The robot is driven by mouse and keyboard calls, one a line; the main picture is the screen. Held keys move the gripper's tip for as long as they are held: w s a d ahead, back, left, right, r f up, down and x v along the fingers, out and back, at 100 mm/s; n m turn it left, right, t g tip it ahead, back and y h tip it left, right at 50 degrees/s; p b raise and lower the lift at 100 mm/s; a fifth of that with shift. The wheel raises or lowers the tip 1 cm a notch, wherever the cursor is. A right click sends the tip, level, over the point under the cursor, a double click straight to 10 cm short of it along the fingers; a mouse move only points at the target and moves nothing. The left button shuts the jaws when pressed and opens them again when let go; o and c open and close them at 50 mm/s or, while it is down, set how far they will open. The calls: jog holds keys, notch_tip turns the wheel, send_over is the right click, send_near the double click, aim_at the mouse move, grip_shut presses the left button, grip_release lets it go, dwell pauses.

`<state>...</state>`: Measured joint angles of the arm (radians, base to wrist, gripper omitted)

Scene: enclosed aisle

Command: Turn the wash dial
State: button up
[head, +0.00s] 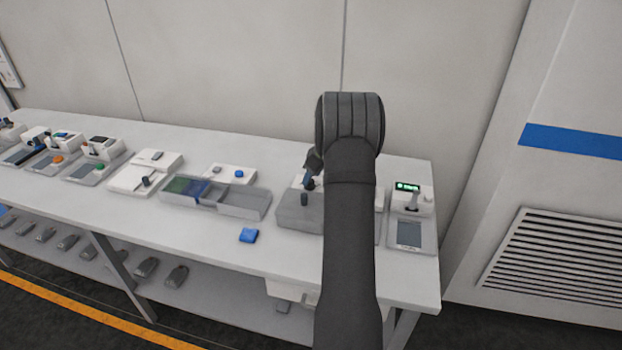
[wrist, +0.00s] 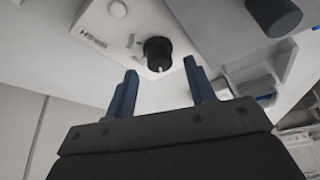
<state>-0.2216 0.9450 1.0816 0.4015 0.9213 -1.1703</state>
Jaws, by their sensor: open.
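The wash dial (wrist: 158,52) is a round black knob with a white pointer mark on a white box (wrist: 112,38) with small dark lettering. In the wrist view it sits just beyond and between the tips of my gripper (wrist: 160,66). My gripper's two blue-grey fingers are spread, with nothing between them. I cannot tell whether either finger touches the dial. In the head view my gripper (head: 310,183) shows partly at the left of my arm, above the bench. The dial is hidden there behind my arm and gripper.
A grey box (head: 290,212) with an upright dark peg (head: 304,199) stands close by; the peg also shows in the wrist view (wrist: 273,15). A device with a green display (head: 407,187) stands at right.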

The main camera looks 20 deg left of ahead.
jog(key=shift+x, duration=1.05)
jog(key=c, duration=1)
jog(key=shift+o, duration=0.2)
jog(key=m+t, duration=0.1)
jog(key=m, duration=0.1)
jog(key=m+h, duration=0.1)
jog(key=m, duration=0.2)
jog(key=shift+s+a+m+t, duration=0.15)
jog(key=shift+m+t, duration=0.15)
jog(key=shift+t, duration=0.1)
jog(key=m+h, duration=0.1)
jog(key=m, duration=0.2)
jog(key=m+h, duration=0.1)
jog(key=m, duration=0.1)
jog(key=shift+a+m+t, duration=0.1)
jog(key=shift+m+t, duration=0.3)
jog(key=shift+m, duration=0.3)
